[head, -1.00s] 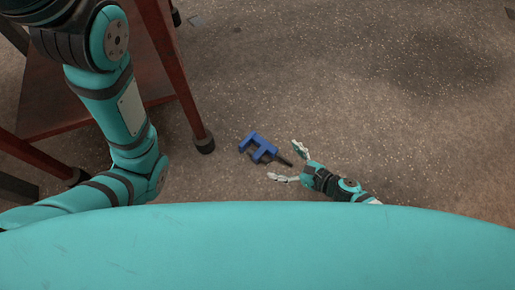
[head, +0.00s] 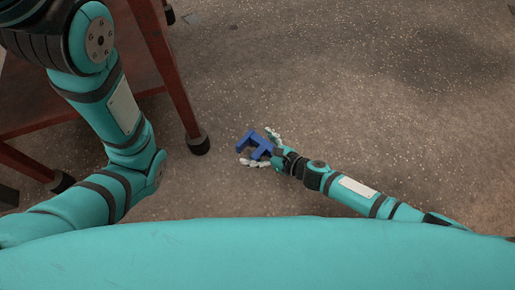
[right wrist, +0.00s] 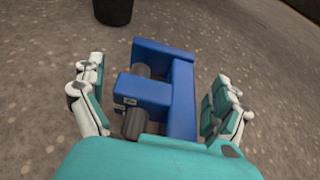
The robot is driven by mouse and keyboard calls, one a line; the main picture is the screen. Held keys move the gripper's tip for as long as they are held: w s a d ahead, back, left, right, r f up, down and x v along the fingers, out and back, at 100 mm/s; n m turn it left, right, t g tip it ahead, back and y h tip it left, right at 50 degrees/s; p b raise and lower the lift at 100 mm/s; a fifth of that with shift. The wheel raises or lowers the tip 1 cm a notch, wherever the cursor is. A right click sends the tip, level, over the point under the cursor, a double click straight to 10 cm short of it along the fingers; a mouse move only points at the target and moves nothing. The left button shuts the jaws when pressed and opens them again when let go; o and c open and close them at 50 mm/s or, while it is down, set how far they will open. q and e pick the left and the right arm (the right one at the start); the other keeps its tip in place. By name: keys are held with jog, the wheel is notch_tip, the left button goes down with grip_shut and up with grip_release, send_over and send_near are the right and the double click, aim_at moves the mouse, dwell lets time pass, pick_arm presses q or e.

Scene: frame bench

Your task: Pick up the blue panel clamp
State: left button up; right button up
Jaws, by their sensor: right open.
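The blue panel clamp (head: 258,143) lies on the floor in the middle of the head view. In the right wrist view the clamp (right wrist: 181,97) shows its blue frame and dark pads, between the two fingers. My right gripper (head: 259,149) is open, with one finger on each side of the clamp. In the right wrist view a gap shows between each finger of the gripper (right wrist: 158,105) and the clamp. The clamp's dark handle end is hidden by my gripper. My left arm comes in at the left of the head view, but its gripper is not seen.
A red-brown metal frame with a shelf (head: 88,112) stands at the left. Its black-footed leg (head: 190,119) is close to the clamp, and the dark foot (right wrist: 113,9) shows at the top of the right wrist view. The speckled floor (head: 350,90) to the right is clear.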

jog(key=c, duration=1.4)
jog(key=shift+r, duration=0.1)
